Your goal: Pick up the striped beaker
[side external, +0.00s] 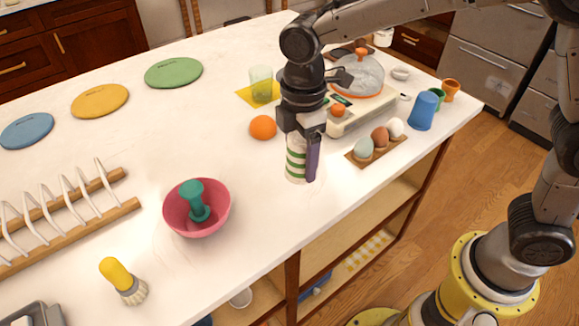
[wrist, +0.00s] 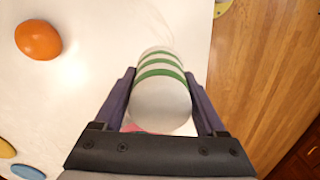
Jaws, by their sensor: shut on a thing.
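The striped beaker (side external: 296,161) is white with green bands. It is upright in the side view, at or just above the white counter; I cannot tell whether its base touches. My gripper (side external: 311,156) points down over it, with one finger along its near right side. In the wrist view the beaker (wrist: 162,90) lies between both fingers of my gripper (wrist: 162,85), which are shut on it. Part of the beaker is hidden by the gripper in the side view.
An orange (side external: 263,127) sits close behind left. A rack of eggs (side external: 378,141) and a blue cup (side external: 423,110) stand to the right. A pink bowl (side external: 197,221) with a green object is to the left. The counter (side external: 255,180) between bowl and beaker is clear.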

